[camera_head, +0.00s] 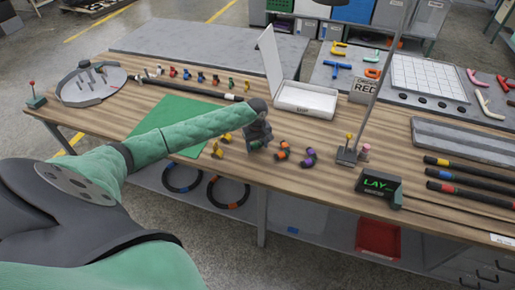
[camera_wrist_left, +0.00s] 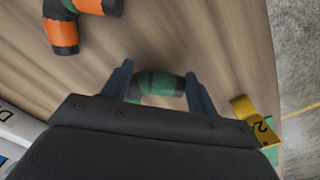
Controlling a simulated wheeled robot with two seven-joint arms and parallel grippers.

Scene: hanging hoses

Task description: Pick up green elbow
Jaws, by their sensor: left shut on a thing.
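The green elbow (camera_wrist_left: 160,84) is a short curved piece with dark ends. In the left wrist view it sits between the two blue-grey fingers of my left gripper (camera_wrist_left: 158,88), which is shut on it. In the head view my left gripper (camera_head: 257,143) is low over the wooden table near its front edge, and a bit of the green elbow (camera_head: 257,144) shows at the fingertips. I cannot tell whether the elbow touches the table. My right gripper is in neither view.
An orange elbow (camera_head: 283,151) and a purple elbow (camera_head: 309,157) lie just right of the gripper. Yellow pieces (camera_head: 218,149) lie to its left, near a green mat (camera_head: 182,124). A white open box (camera_head: 306,98) is behind.

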